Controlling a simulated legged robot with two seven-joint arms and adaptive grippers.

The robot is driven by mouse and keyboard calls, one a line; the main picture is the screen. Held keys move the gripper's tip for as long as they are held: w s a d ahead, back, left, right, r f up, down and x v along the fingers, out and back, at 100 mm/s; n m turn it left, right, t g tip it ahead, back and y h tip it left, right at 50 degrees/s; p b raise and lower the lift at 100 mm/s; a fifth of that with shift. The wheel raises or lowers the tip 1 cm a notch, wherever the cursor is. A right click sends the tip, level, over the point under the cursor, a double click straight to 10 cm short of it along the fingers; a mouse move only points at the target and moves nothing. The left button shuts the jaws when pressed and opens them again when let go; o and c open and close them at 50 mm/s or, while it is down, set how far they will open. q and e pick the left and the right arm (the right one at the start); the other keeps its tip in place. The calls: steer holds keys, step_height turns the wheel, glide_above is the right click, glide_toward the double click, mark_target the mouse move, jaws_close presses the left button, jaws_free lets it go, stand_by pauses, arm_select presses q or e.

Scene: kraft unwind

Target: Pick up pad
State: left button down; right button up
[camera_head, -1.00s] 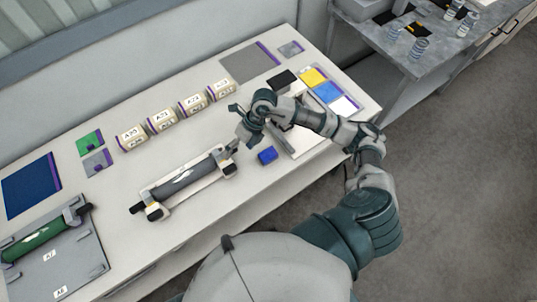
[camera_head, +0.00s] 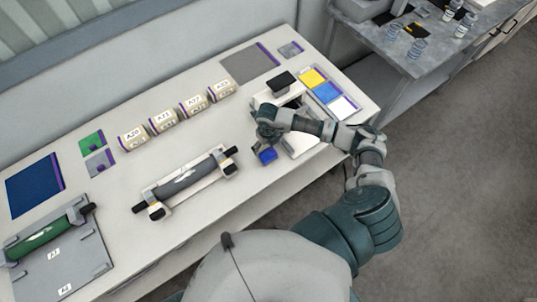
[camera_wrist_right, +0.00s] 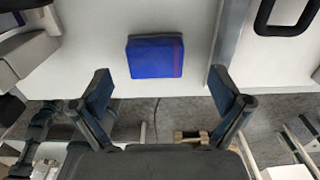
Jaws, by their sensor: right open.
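A small blue pad (camera_head: 267,154) lies on the white table, right of the grey roller on its cradle. In the right wrist view the blue pad (camera_wrist_right: 155,57) shows whole, with a purple band at its right side. My right gripper (camera_head: 264,140) is just above and behind the pad in the head view, partly covering it. In the wrist view the right gripper (camera_wrist_right: 160,78) is open and empty, its fingers spread wider than the pad, which is ahead of the tips. My left gripper is not in view.
The grey roller (camera_head: 187,181) in its cradle lies to the left. Several labelled rolls (camera_head: 163,121) stand behind. A tray with yellow, blue and white pads (camera_head: 328,92) is at the right, near a black-handled block (camera_head: 283,80). The table's front edge is close to the blue pad.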

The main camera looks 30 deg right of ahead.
mark_target(268, 153)
steer(key=f, duration=0.1)
steer(key=f+p, duration=0.1)
steer(key=f, duration=0.3)
steer(key=shift+s+a, duration=0.3)
steer(key=shift+a, duration=0.1)
steer(key=shift+d, duration=0.2)
steer(key=c, duration=1.2)
